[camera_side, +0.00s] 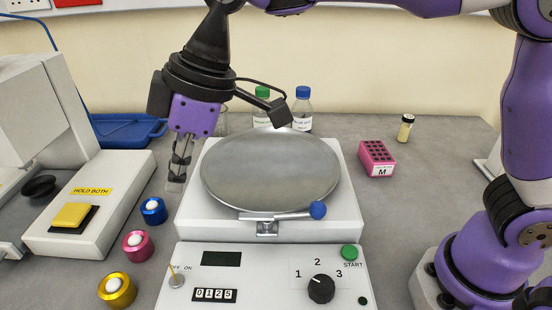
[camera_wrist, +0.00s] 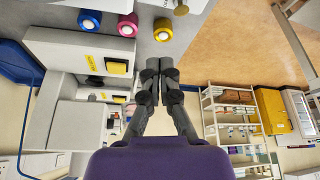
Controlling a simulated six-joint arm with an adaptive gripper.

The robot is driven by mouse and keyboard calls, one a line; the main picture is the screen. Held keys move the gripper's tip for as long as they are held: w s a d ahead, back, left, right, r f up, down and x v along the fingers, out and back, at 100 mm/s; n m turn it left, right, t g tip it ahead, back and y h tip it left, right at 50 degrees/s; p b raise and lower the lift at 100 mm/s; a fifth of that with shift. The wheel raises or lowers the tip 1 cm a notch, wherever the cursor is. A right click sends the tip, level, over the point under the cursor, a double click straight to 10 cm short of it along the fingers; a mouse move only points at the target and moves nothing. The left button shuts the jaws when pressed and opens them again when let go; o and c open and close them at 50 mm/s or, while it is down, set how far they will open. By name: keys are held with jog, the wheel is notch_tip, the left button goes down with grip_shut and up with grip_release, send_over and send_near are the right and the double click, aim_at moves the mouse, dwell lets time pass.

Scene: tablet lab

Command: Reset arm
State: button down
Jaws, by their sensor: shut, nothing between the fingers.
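My gripper (camera_side: 177,180) hangs pointing down at the left edge of the machine with the round metal plate (camera_side: 270,165), above the bench. Its fingers are together and empty. In the wrist view my gripper (camera_wrist: 160,62) also shows with both fingertips meeting and nothing between them. The purple arm reaches in from the right side of the side view, over the machine, to the gripper at left.
Blue (camera_side: 153,211), pink (camera_side: 137,245) and yellow (camera_side: 117,290) round pieces stand left of the machine. A two-hand press (camera_side: 90,205) is further left. Bottles (camera_side: 302,108) stand behind; a pink rack (camera_side: 377,158) and a vial (camera_side: 405,128) are right. Bench between rack and machine is clear.

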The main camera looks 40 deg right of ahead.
jog(key=s+d+r+m+t, duration=0.2)
jog(key=d+m, duration=0.3)
jog(key=d, duration=0.6)
jog(key=s+d+f+m+t+h, duration=0.1)
jog(key=s+d+f+m+h, duration=0.1)
jog(key=s+d+m, duration=0.35)
jog(key=s+d+f+m+h, duration=0.2)
jog(key=s+d+f, duration=0.1)
jog(key=d, duration=0.5)
jog(key=w+a+n+g+y, duration=0.2)
jog(key=w+a+n, duration=0.2)
jog(key=a+n, duration=0.5)
jog(key=w+a+n+g+y, duration=0.2)
jog(key=w+a+n+g, duration=0.15)
jog(key=a+n, duration=0.55)
jog(key=shift+m+t, duration=0.45)
jog(key=shift+m, duration=0.4)
jog(key=x, duration=0.3)
jog(key=a+x, duration=0.1)
jog(key=x, duration=0.2)
jog(key=w+x, duration=0.1)
jog(key=x, duration=0.2)
jog(key=shift+a, duration=0.5)
jog(key=a, duration=0.3)
jog(key=shift+w+a+f, duration=0.1)
jog(key=shift+w+f, duration=0.15)
jog(key=shift+f, duration=0.1)
jog(key=shift+w+a, duration=0.1)
jog(key=shift+a, duration=0.4)
